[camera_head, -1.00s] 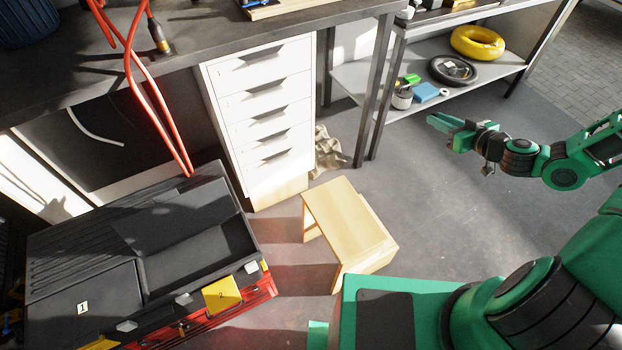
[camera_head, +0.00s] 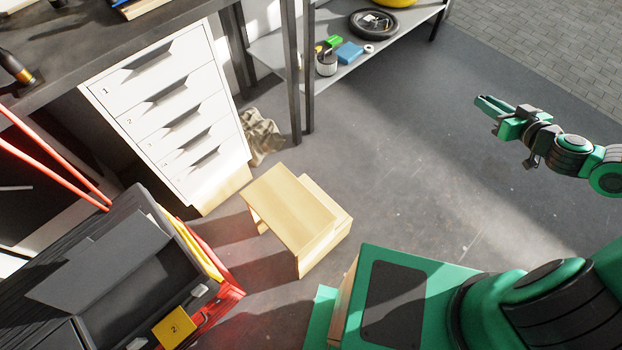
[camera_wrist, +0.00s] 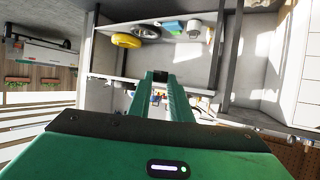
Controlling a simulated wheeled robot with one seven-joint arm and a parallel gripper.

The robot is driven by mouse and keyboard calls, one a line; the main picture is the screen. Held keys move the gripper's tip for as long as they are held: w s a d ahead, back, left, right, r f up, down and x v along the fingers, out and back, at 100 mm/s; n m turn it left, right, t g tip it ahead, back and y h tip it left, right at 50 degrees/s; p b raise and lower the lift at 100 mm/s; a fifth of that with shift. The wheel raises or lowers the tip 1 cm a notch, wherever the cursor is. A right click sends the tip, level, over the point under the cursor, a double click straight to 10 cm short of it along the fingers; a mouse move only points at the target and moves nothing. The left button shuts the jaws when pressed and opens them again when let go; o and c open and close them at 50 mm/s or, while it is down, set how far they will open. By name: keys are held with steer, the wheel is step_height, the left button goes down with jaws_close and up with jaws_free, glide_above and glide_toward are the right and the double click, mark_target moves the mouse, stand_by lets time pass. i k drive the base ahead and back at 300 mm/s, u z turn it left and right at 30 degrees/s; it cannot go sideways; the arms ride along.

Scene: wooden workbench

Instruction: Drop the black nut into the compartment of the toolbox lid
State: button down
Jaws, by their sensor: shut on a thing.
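The dark grey toolbox (camera_head: 60,290) fills the lower left of the head view, and its left and lower parts are cut off. Its lid has an open, recessed compartment (camera_head: 150,292) beside a flat panel, with nothing visible inside. My gripper (camera_head: 481,101) is at the right of the head view, over the floor and far from the toolbox. It also shows in the wrist view (camera_wrist: 160,77), its two green fingers close together. A small dark thing between the fingertips, apparently the black nut (camera_wrist: 160,76), is held there; its shape is hard to make out.
A wooden step stool (camera_head: 290,212) stands on the floor between the toolbox and my arm. A white drawer cabinet (camera_head: 170,110) and a metal shelf (camera_head: 345,75) stand behind. The floor at centre right is clear.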

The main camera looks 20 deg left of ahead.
mark_target(149, 294)
steer(key=z, duration=0.5)
steer(key=k, duration=2.25)
steer(key=u, duration=0.85)
steer(key=i, duration=1)
